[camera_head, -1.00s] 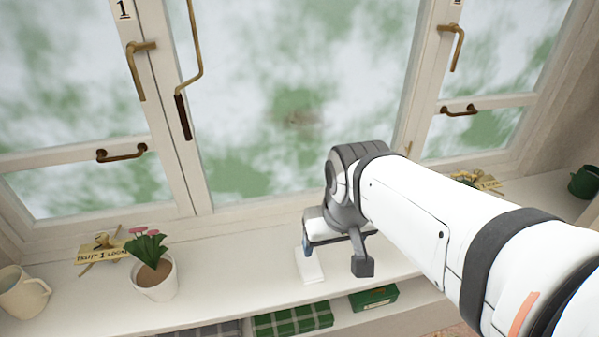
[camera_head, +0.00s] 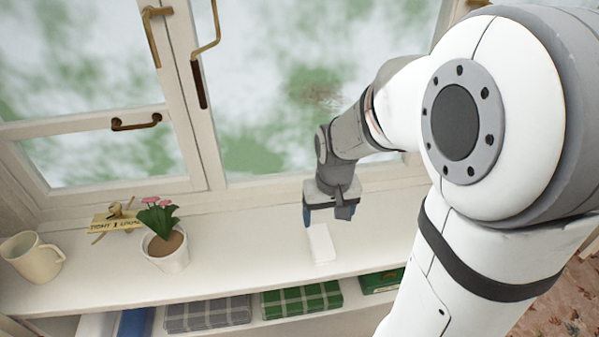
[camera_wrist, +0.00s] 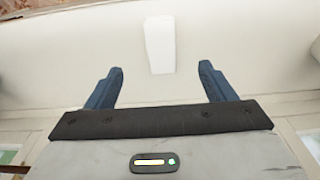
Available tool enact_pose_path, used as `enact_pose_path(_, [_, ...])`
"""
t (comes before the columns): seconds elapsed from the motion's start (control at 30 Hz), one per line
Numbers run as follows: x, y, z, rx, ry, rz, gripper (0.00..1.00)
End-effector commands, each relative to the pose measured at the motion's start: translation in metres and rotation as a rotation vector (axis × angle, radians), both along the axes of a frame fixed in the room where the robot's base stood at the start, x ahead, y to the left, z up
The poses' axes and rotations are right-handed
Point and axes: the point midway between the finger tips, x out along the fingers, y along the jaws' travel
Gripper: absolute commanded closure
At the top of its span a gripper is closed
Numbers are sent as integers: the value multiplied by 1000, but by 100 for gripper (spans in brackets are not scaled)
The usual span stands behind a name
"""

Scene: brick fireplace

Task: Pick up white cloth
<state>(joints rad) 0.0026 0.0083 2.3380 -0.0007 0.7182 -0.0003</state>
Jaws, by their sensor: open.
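A folded white cloth (camera_head: 321,243) lies flat on the white window sill shelf (camera_head: 240,262). In the wrist view the cloth (camera_wrist: 159,44) is a pale narrow block beyond the fingertips, roughly centred between them. My gripper (camera_head: 330,217) points down just behind the cloth, toward the window. In the wrist view my gripper (camera_wrist: 161,74) shows two blue fingers spread wide, with nothing between them. The gap in height between fingertips and cloth is hard to judge.
A potted pink flower (camera_head: 164,248), a cream mug (camera_head: 32,257) and a small sign (camera_head: 115,220) stand left on the sill. Folded plaid cloths (camera_head: 302,299) lie on the shelf below. Window panes with brass handles (camera_head: 160,35) rise behind.

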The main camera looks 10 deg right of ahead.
Motion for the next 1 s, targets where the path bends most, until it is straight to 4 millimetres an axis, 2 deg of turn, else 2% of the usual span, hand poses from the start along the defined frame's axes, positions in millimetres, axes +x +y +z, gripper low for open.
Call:
enact_pose_path(0.03, [8,0,-20,0,25,0,24])
enact_pose_path(0.2, [26,0,-58,0,64,1,24])
enact_pose_path(0.67, [33,1,-103,1,80,1,24])
enact_pose_path(1.0, [37,1,-145,1,80,1,24])
